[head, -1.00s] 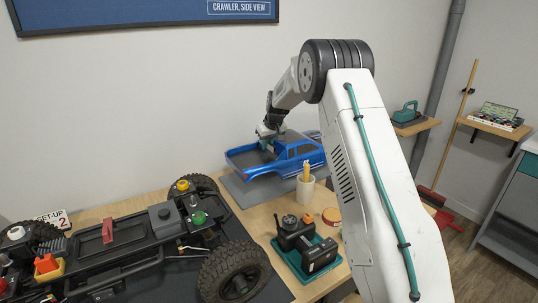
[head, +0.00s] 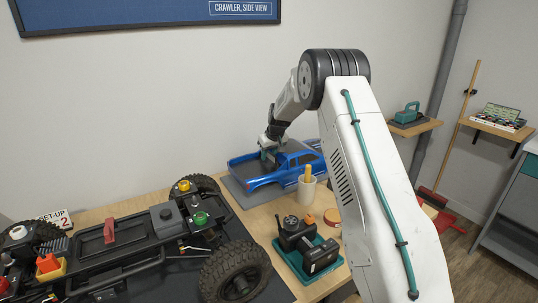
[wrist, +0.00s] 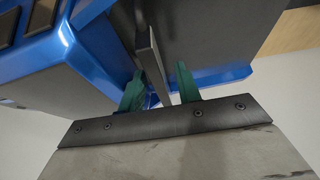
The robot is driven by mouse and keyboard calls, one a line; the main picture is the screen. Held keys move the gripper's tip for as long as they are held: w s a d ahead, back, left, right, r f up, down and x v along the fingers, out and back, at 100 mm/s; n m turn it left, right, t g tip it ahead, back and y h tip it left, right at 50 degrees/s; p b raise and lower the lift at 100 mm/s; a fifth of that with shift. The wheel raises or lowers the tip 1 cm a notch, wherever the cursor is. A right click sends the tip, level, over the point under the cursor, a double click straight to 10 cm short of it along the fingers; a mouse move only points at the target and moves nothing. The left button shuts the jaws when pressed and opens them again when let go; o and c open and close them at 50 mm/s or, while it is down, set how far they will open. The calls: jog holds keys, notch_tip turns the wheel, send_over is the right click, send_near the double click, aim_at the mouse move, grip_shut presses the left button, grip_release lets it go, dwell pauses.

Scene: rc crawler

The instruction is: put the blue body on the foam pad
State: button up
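The blue body (head: 295,171), a pickup shell with a dark bed, sits level on the grey foam pad (head: 238,193) at the back of the bench in the head view. It appears to rest on the pad. My gripper (head: 270,157) is down at the bed, behind the cab. In the wrist view, the green fingertips of my gripper (wrist: 160,88) stand on either side of a thin dark upright bar (wrist: 151,62) of the body. Narrow gaps show beside the bar, so the fingers look open around it. The blue body's side (wrist: 50,65) fills the upper left.
The crawler chassis (head: 120,240) with big tyres stands front left. A white cup (head: 306,190) with a yellow-handled tool stands close to the pad's right front. A green tray (head: 312,262) with dark parts lies in front of it. The wall is close behind.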

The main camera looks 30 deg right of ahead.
jog(key=v, duration=1.2)
jog(key=s+a+r, duration=0.9)
jog(key=s+r, duration=0.1)
jog(key=s, duration=0.2)
jog(key=s+a+r+g, duration=0.1)
jog(key=s+a+r, duration=0.15)
jog(key=s, duration=0.45)
jog(key=s+a+r, duration=0.2)
jog(key=s+a, duration=0.2)
jog(key=s, duration=0.4)
jog(key=s+a+f, duration=0.1)
jog(key=s+a, duration=0.1)
jog(key=s, duration=0.7)
jog(key=s+a+f+g, duration=0.1)
jog(key=s+a+f, duration=0.1)
jog(key=s, duration=0.6)
jog(key=s+a+f+g, duration=0.1)
jog(key=s+a+f, duration=0.1)
jog(key=s, duration=0.7)
jog(key=shift+s+f, duration=0.25)
jog(key=shift+s, duration=0.1)
